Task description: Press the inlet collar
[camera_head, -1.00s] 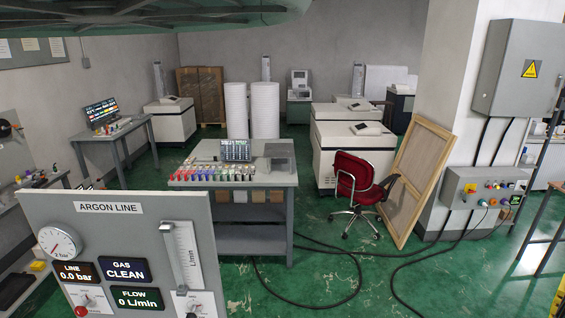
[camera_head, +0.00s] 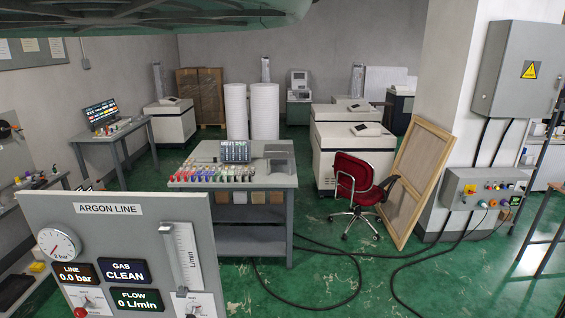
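No part that I can make out as the inlet collar shows in the head view. An argon line panel (camera_head: 150,232) stands at the lower left, close by. It carries a round gauge (camera_head: 58,244), a flow tube (camera_head: 182,255) and displays. The displays read LINE 0.0 bar, GAS CLEAN (camera_head: 123,271) and FLOW 0 L/min (camera_head: 136,299). Two small valve plates at its lower edge are partly cut off, one with a red knob (camera_head: 81,312). My gripper is not in view.
A grey workbench (camera_head: 240,181) with colored items and a screen stands mid-room. A red chair (camera_head: 354,176), a leaning wooden-framed panel (camera_head: 416,180) and a control box (camera_head: 484,188) are at right. Black cables (camera_head: 315,306) cross the green floor. White machines stand behind.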

